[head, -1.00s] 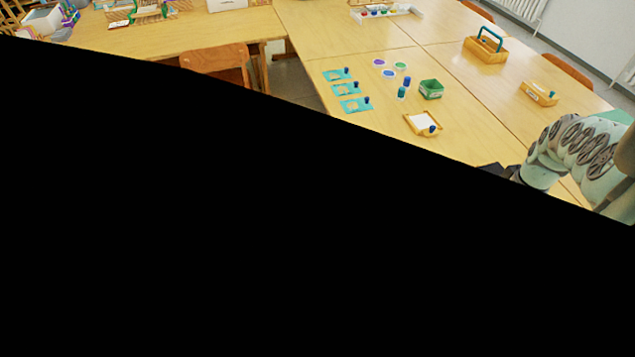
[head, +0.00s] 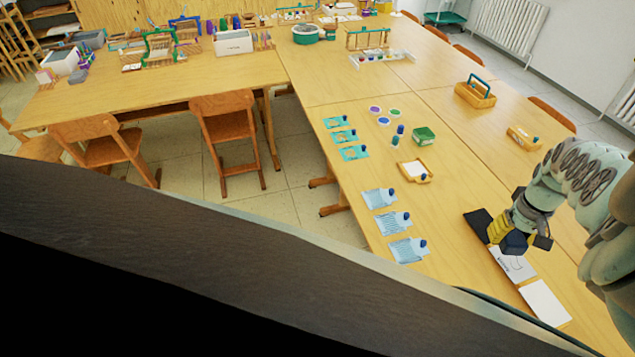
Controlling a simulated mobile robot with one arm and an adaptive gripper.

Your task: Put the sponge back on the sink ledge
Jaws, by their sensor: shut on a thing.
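My gripper (head: 522,226) is at the right of the head view, above the long wooden table. It is shut on a small yellow block with a dark side, which looks like the sponge (head: 497,229). The fingers cover part of it, so its full shape is hidden. The sponge appears above a dark mat or tray and a white sheet on the table; the gap to them is hard to tell. No sink or sink ledge shows in this view.
The long table (head: 455,140) holds light-blue cards (head: 392,222), a green box (head: 424,136), a small tray (head: 414,172), a wooden caddy (head: 475,94) and a white sheet (head: 545,302). Chairs (head: 228,140) stand at left. A large dark surface (head: 180,260) blocks the lower left.

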